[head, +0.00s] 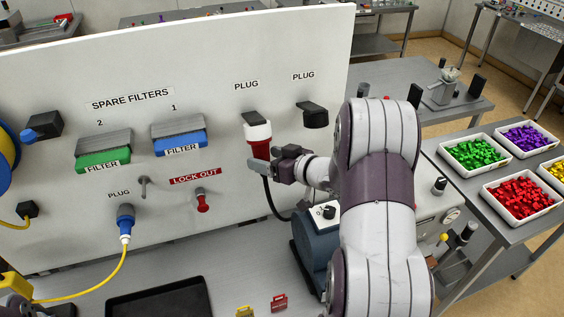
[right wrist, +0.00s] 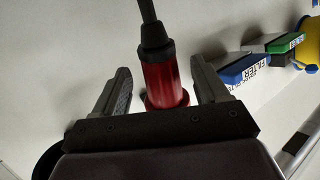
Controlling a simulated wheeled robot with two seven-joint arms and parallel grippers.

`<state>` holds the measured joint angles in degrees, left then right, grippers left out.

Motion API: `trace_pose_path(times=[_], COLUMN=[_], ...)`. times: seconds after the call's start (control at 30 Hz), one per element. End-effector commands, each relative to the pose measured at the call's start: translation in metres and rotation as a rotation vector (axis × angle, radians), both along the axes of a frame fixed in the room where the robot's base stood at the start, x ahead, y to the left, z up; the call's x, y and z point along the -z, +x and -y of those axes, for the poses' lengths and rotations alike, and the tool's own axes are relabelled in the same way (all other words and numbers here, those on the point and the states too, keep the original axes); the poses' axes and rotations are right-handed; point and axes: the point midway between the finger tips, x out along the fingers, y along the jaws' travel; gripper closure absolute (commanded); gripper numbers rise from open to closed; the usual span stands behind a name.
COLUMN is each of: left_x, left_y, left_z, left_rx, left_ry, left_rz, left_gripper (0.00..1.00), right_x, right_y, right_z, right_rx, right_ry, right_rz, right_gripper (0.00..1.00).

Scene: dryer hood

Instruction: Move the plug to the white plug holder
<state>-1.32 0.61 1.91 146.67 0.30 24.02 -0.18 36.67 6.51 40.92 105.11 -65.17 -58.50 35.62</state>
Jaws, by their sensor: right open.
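A red plug (head: 259,150) with a black cable points down from a white collar under a black holder (head: 257,118), below the left upper PLUG label. In the right wrist view the red plug (right wrist: 165,83) stands between my two fingers, with a gap visible on each side. My right gripper (head: 262,168) is open around the plug's lower part; it also shows in the right wrist view (right wrist: 160,80). A second, black holder (head: 315,116) under the right PLUG label is empty. My left gripper is not in view.
A blue plug (head: 125,220) with a yellow cable hangs lower left. Green (head: 104,158) and blue (head: 180,142) filters, and a red lock-out handle (head: 203,202), are on the white panel (head: 225,60). A blue machine (head: 315,255) stands below my right arm. A black tray (head: 160,300) lies in front.

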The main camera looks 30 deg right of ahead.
Motion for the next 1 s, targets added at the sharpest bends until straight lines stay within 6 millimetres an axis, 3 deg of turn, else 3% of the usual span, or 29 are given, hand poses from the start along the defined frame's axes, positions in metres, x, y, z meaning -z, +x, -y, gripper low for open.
trace_pose_path(times=[0.13, 0.4, 0.6, 1.0], left_x=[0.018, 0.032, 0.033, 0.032], left_y=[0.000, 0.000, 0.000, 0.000], left_z=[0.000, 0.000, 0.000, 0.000], left_rx=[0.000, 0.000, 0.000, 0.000], left_ry=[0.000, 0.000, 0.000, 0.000], left_rz=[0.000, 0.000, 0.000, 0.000], left_gripper=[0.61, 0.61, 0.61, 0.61], right_x=[-0.006, -0.028, -0.034, -0.034], right_y=[-0.034, -0.090, -0.103, -0.102], right_z=[0.012, 0.029, 0.032, 0.032], right_rx=[0.007, 0.005, 0.001, 0.000], right_ry=[-0.002, -0.002, -0.001, 0.000], right_rz=[0.004, 0.004, 0.002, 0.002], right_gripper=[0.26, 0.26, 0.26, 0.26])
